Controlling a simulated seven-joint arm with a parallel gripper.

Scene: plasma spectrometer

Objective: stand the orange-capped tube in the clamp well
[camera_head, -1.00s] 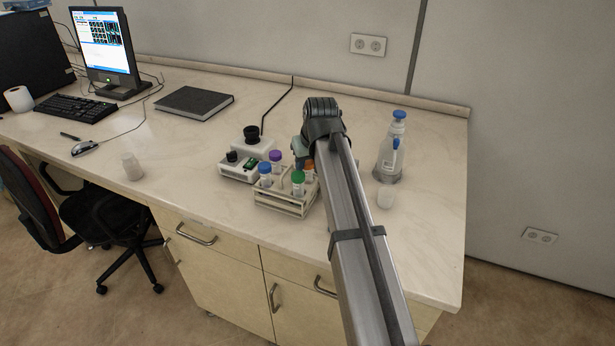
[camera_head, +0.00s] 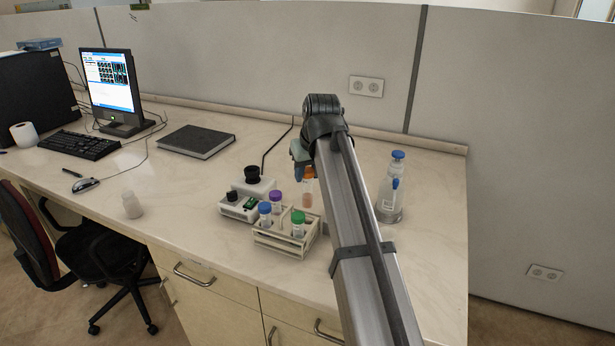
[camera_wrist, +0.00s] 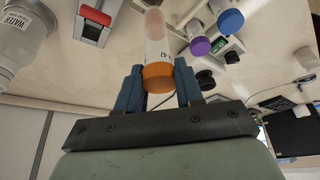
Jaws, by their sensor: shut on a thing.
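The orange-capped tube (camera_head: 307,190) is raised above the tube rack (camera_head: 282,243). My gripper (camera_head: 300,170) is shut on it near the cap, and my arm hides part of it in the head view. In the wrist view the orange cap (camera_wrist: 159,77) sits between the two blue fingers, and the clear body points away from the camera. A grey block with a red part (camera_wrist: 95,17) shows to the left of the tube in the wrist view; my arm seems to hide it in the head view. I cannot tell for sure whether it is the clamp well.
The rack holds blue-capped (camera_head: 265,210), purple-capped (camera_head: 275,198) and green-capped (camera_head: 298,219) tubes. A white device with black knobs (camera_head: 240,207) stands behind it to the left. The bench around the notebook (camera_head: 196,140) is mostly clear.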

